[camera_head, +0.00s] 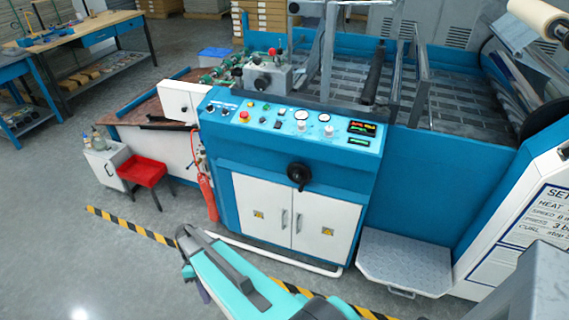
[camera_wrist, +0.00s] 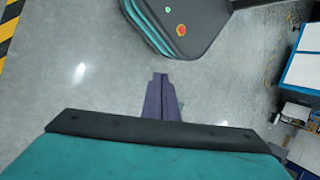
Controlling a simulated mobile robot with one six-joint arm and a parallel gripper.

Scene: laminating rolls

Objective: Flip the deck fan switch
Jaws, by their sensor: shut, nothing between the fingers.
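The blue control panel (camera_head: 284,134) slopes across the front of the laminating machine, with several small switches, buttons and gauges. A group of small dark switches (camera_head: 224,111) sits at its left end. The labels are too small to read, so I cannot tell which one is the deck fan switch. My gripper (camera_wrist: 160,78) is shut and empty, its purple fingers together over bare floor in the wrist view. In the head view my arm is low in front of the machine, well apart from the panel, and the fingers are mostly hidden behind it.
A black handwheel (camera_head: 299,174) sticks out below the panel, above white cabinet doors (camera_head: 265,209). A red fire extinguisher (camera_head: 207,193) and red stool (camera_head: 143,171) stand left. A metal step (camera_head: 405,262) lies right. Striped floor tape (camera_head: 130,225) runs before the machine.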

